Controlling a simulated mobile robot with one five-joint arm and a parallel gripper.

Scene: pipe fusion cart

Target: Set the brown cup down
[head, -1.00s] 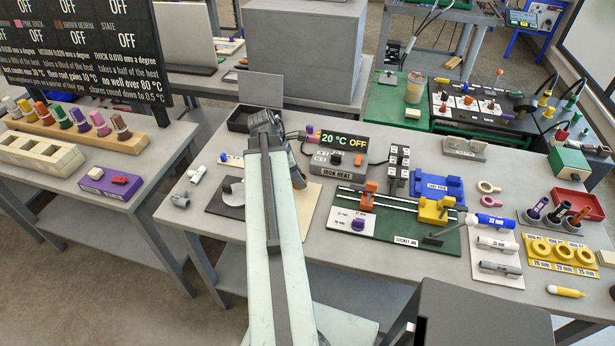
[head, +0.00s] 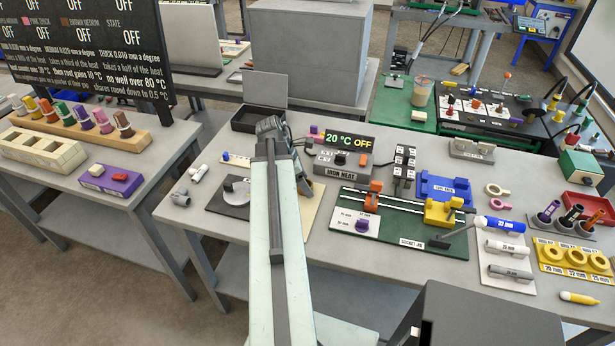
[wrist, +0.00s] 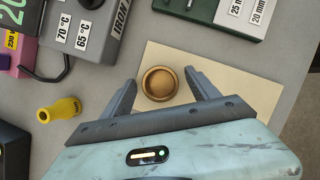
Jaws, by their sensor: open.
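The brown cup (wrist: 160,83) shows in the wrist view as a round, brown-gold cup seen from above. It appears upright on a beige sheet (wrist: 250,95), near the sheet's left side. My gripper (wrist: 160,77) is open, with one finger on each side of the cup and a visible gap to both. In the head view my gripper (head: 270,130) is over the main bench left of the iron heat box, and my arm hides the cup there.
The iron heat box (head: 342,163) stands right of my gripper, with a black tray (head: 250,122) behind. A yellow piece (wrist: 60,109) lies left of the sheet. A wooden rack (head: 95,135) with several coloured cups is on the left table. The green socket jig (head: 390,235) lies to the right.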

